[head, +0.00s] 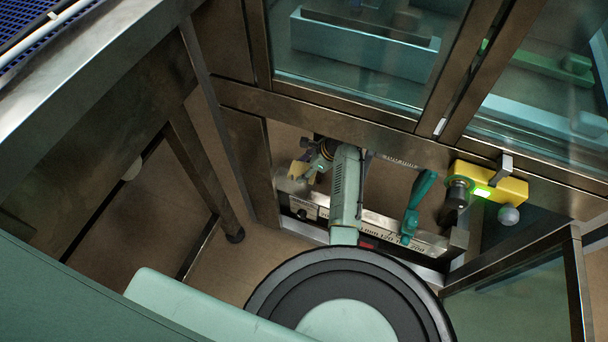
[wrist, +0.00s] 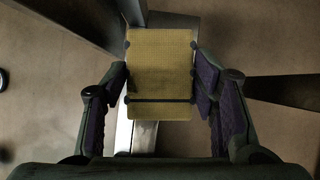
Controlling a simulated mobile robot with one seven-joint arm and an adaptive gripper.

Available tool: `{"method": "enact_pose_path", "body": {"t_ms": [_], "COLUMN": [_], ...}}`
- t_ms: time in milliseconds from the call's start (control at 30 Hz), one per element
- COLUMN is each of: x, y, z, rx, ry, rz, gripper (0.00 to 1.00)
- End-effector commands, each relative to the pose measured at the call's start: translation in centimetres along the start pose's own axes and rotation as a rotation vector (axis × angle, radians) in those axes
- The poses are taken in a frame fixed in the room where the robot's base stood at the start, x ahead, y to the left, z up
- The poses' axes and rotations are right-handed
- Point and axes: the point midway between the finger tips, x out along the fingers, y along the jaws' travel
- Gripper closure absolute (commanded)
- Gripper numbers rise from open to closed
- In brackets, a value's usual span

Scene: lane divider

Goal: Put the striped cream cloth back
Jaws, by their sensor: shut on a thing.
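My fingers are mostly hidden there.
A metal rail with scale markings (head: 430,238) runs behind my arm. Glass-fronted framing (head: 352,45) stands above. Metal posts (head: 200,160) stand left, with bare floor (head: 250,262) between.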

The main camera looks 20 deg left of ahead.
Motion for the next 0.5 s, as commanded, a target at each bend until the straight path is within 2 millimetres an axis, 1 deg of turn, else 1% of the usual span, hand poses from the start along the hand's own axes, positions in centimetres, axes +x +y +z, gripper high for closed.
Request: {"method": "enact_pose_path", "body": {"t_ms": [100, 167, 400, 500], "x": [0.5, 1.1, 4.8, 5.6], "y": [0.0, 0.0, -0.1, -0.2], "z": [-0.1, -0.4, -2.7, -3.1], "rx": [0.089, 0.109, 0.117, 0.115], "ry": [-0.001, -0.001, 0.001, 0.001], "rz": [-0.049, -0.06, -0.064, -0.064], "gripper": [0.73, 0.73, 0.73, 0.73]}}
